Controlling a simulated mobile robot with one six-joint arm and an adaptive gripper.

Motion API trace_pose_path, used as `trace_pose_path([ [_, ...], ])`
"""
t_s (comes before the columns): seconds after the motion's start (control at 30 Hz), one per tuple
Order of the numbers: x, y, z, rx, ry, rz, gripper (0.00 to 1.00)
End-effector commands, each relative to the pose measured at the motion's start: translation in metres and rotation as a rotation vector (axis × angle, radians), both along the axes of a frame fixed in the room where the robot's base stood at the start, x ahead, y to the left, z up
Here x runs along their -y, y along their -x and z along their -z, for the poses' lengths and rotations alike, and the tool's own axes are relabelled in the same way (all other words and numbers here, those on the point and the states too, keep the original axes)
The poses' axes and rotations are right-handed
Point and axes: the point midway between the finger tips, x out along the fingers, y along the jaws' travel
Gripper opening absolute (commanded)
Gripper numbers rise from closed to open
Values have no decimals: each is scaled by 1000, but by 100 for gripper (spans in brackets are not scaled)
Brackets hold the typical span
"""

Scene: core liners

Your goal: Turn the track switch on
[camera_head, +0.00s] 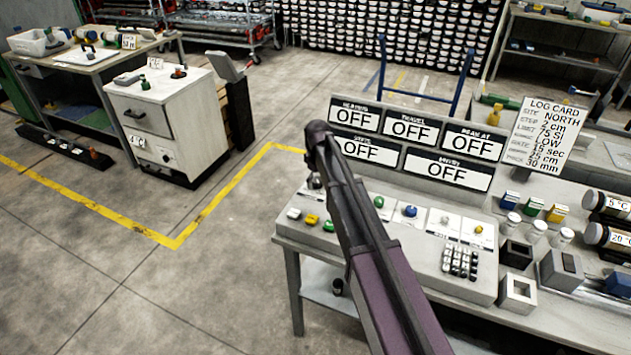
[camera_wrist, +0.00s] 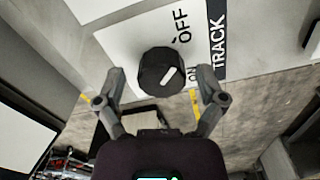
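The track switch is a black round knob (camera_wrist: 153,66) with a white pointer mark, on a white plate lettered TRACK, OFF and ON in the wrist view. The mark lies right of the knob's middle, slanting up to the right; I cannot tell surely which word it indicates. My gripper (camera_wrist: 160,76) is open, one finger on each side of the knob in the picture, with gaps showing on both sides. Contact is not visible. In the head view my arm covers the left part of the control console (camera_head: 462,282), and gripper and track switch cannot be made out clearly.
Several signs reading OFF (camera_head: 447,170) stand along the console's back. A log card (camera_head: 546,135) stands to their right. Coloured buttons and a keypad (camera_head: 460,263) are right of my arm; small blocks and jars lie farther right. Open floor lies left of the console, before a white cabinet (camera_head: 165,120).

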Motion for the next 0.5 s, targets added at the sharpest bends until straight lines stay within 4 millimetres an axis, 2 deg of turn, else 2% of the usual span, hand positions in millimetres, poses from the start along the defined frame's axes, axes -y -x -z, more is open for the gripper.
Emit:
trace_pose_path([
  [0.03,0,0,0,0,0,0,75],
  [0.2,0,0,0,0,0,1,24],
  [0.27,1,0,0,1,1,1,7],
  [0.33,1,0,0,1,1,1,7],
  [0.37,-7,-1,0,1,1,1,7],
  [0.5,-3,0,0,2,0,4,8],
])
